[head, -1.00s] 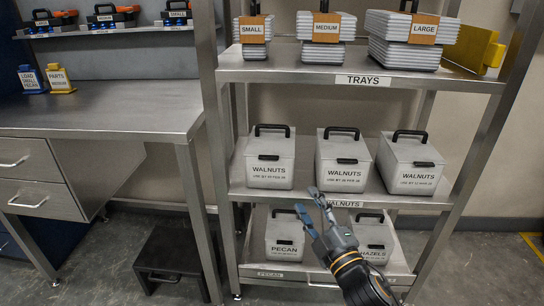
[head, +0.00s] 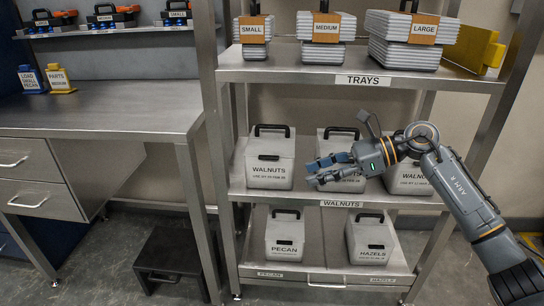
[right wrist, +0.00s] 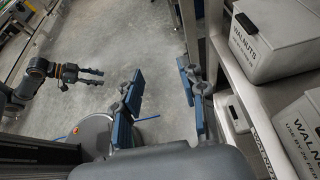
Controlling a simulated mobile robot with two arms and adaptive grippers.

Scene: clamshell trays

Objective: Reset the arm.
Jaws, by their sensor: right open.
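My right gripper (head: 318,170) is in front of the middle shelf in the head view, its arm coming in from the right. Its blue-tipped fingers point left and overlap the middle walnuts box. In the right wrist view the two fingers of this gripper (right wrist: 160,72) stand apart with only floor between them, so it is open and empty. My left gripper (right wrist: 92,76) shows small at the left of the right wrist view, well away from the shelves. Its two fingers are apart and nothing shows between them. It is outside the head view.
The steel rack (head: 345,205) holds walnuts boxes (head: 270,177), a pecan box (head: 284,240), a hazels box (head: 370,245) and tray stacks (head: 405,55). A steel workbench (head: 90,115) stands left, with a black step stool (head: 175,262) beside it. Open floor shows in the right wrist view.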

